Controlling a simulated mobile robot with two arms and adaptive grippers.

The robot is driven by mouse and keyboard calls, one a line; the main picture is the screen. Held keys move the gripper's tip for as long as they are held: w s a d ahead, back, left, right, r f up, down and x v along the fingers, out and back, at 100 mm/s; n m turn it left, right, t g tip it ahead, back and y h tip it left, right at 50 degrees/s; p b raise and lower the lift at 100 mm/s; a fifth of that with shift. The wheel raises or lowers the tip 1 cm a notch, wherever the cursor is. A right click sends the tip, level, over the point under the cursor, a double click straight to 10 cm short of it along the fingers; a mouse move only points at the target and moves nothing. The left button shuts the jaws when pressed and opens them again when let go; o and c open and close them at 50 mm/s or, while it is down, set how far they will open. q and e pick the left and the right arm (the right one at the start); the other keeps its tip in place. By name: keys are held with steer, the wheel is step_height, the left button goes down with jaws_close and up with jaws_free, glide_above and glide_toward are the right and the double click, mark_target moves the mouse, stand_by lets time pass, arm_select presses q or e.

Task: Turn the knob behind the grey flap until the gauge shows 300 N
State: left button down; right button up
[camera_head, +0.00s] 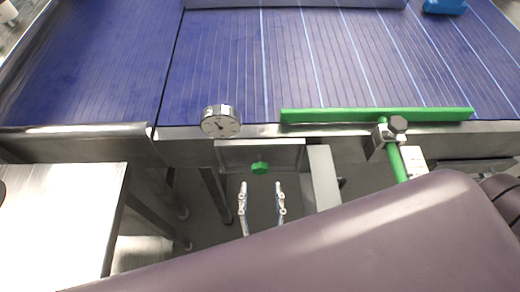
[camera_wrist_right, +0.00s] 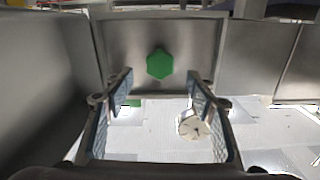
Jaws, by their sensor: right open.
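The green knob (camera_head: 260,168) shows below the conveyor's front edge, uncovered. In the right wrist view the knob (camera_wrist_right: 159,63) stands on a grey panel (camera_wrist_right: 200,40). A grey metal frame (camera_head: 232,155) surrounds the knob's place; I cannot tell which part is the flap. The round white gauge (camera_head: 220,122) sits left of and above the knob; its dark needle shows, but the numbers are too small to read. My right gripper (camera_head: 262,186) is open and empty, with its two fingers apart just in front of the knob, not touching it. My left gripper is out of view.
The blue conveyor belt (camera_head: 220,60) lies behind, with a green rail (camera_head: 375,115) along its front edge at right. A bright metal table (camera_head: 55,215) stands at left. My arm covers the lower right.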

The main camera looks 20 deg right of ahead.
mark_target(261, 172)
steer(key=p+x, duration=0.1)
steer(key=x, duration=0.6)
steer(key=shift+w+d, duration=0.1)
steer(key=shift+w, duration=0.05)
steer(key=c, duration=1.2)
steer(key=shift+o, duration=0.2)
steer(key=shift+m, duration=0.3)
